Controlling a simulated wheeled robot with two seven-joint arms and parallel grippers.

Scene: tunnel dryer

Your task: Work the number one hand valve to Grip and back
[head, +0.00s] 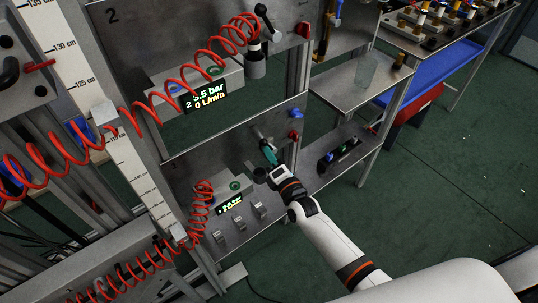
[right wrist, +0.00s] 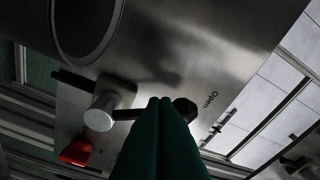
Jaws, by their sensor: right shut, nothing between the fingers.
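The hand valve on the lower grey panel (head: 245,130) shows in the right wrist view as a silver hub (right wrist: 100,117) with a dark lever ending in a black knob (right wrist: 186,108). The word "Open" is on the panel beside the knob; no "Grip" label can be read. My right gripper (head: 268,152) is at this valve. Its green fingers are shut with nothing between them. In the right wrist view the fingertips (right wrist: 160,101) overlap the lever just beside the knob; I cannot tell whether they touch it. My left gripper is not in view.
An upper panel marked 2 (head: 125,40) carries another valve (head: 265,22) and a readout (head: 206,96). Red coiled hoses (head: 150,103) hang across the left. Red knobs (head: 294,136) sit at the right panel edge. A metal shelf (head: 345,88) stands right; green floor lies beyond.

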